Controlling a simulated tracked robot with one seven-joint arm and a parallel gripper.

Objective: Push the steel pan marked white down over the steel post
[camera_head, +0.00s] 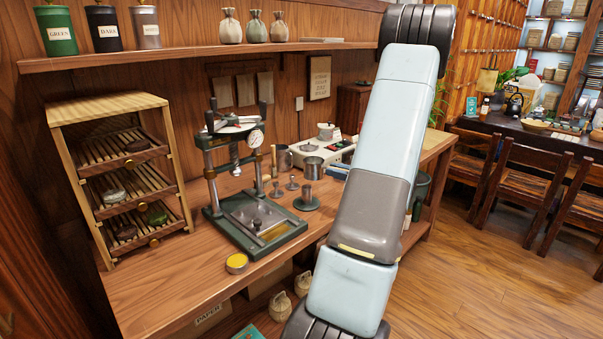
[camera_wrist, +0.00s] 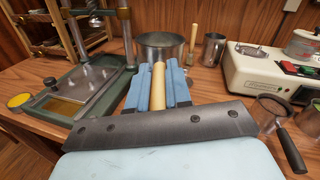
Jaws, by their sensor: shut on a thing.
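A steel pan (camera_wrist: 162,50) with a pale wooden handle (camera_wrist: 158,92) is just beyond my fingers in the wrist view. My gripper (camera_wrist: 159,80) has its blue fingers shut on this handle. In the head view a steel pan (camera_head: 313,167), seemingly the same one, is beside my arm, which hides my gripper. Below it is a steel post (camera_head: 307,192) on a round green base. I cannot tell whether the pan touches the post. In the wrist view the post is hidden. No white mark is readable.
A green press (camera_head: 255,215) stands left of the post. Small steel pieces (camera_head: 278,189) and a steel cup (camera_wrist: 213,48) are close by. A slatted rack (camera_head: 120,170) is at the far left.

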